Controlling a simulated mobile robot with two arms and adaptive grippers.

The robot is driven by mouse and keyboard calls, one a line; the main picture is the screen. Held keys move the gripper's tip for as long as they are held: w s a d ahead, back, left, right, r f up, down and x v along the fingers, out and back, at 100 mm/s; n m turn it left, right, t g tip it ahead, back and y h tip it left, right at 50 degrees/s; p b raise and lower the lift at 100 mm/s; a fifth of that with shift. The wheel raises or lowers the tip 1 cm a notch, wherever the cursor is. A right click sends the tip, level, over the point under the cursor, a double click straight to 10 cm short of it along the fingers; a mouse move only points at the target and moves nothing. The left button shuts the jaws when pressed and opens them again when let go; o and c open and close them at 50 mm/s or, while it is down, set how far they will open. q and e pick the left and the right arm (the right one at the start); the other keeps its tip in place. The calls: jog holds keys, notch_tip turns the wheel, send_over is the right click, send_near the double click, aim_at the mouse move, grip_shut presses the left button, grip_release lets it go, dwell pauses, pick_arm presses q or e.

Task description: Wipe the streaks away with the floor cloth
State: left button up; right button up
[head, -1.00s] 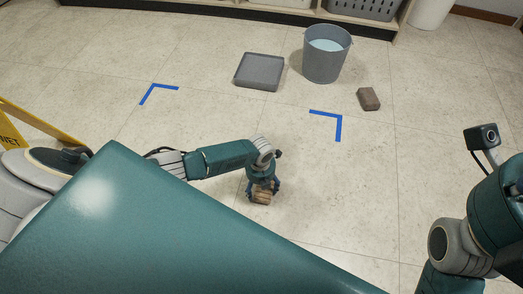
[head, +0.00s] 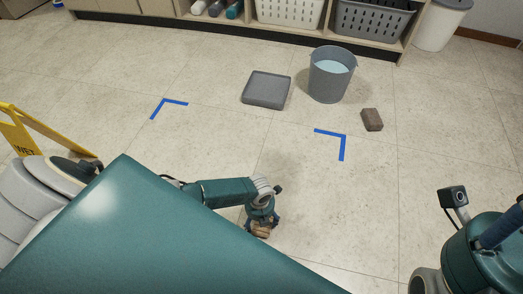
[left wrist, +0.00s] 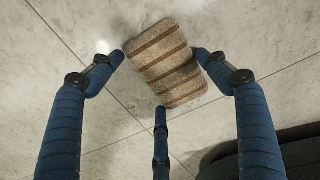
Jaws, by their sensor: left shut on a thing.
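A tan floor cloth with brown stripes (left wrist: 167,62), folded into a pad, is between the fingers of my left gripper (left wrist: 160,55) in the left wrist view. In the head view the left gripper (head: 262,222) points down, shut on the cloth (head: 261,232), low over the floor or on it; I cannot tell if the cloth touches. Two blue tape corners (head: 161,104) (head: 343,135) lie on the floor beyond it. I make out no clear streaks on the floor between them. My right gripper is out of view; only part of the right arm shows.
A grey bucket with pale blue water (head: 331,83), a shallow grey tray (head: 266,90) and a brown block (head: 372,120) stand on the floor ahead. Shelves with baskets (head: 290,12) are behind. A yellow wet-floor sign (head: 15,130) is at left. The floor around the gripper is clear.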

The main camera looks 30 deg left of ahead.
pick_arm(q)
jog(key=shift+s, duration=0.3)
